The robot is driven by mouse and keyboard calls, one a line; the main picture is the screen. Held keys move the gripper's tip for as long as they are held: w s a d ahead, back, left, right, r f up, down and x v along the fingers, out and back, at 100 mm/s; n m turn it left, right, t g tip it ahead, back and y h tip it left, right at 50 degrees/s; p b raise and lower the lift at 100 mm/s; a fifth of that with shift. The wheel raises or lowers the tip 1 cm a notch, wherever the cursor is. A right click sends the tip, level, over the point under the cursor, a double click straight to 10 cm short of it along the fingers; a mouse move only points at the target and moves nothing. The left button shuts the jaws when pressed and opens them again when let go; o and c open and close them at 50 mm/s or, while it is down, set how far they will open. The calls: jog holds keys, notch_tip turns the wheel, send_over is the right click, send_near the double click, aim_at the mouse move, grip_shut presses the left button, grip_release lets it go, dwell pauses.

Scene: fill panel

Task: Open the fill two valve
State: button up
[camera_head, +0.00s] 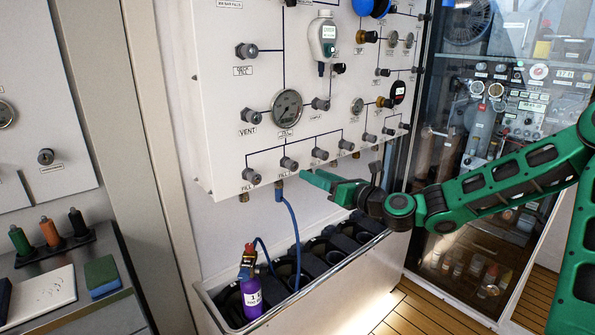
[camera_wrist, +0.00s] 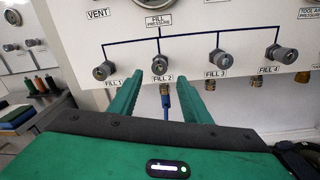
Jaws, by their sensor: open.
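The fill two valve is a grey knob (camera_wrist: 159,66) labelled FILL 2, low on the white panel (camera_wrist: 130,55). In the head view the same knob (camera_head: 289,164) sits above the blue hose. My gripper (camera_wrist: 162,86) is open, with its green fingers pointing at the panel just below and to either side of the FILL 2 knob. The fingers appear apart from the knob. In the head view my gripper (camera_head: 318,182) is just right of and below this knob. A blue hose (camera_head: 292,222) hangs from the fitting under FILL 2.
The FILL 1 knob (camera_wrist: 103,71) is left, and the FILL 3 (camera_wrist: 220,59) and FILL 4 (camera_wrist: 283,54) knobs are right. A purple bottle (camera_head: 251,297) stands in the trough (camera_head: 215,312) below. A gauge (camera_head: 287,107) is above.

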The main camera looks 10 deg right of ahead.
aim_at(295, 166)
jog(key=x, duration=0.7)
jog(key=shift+w+a, duration=0.3)
jog(key=c, duration=1)
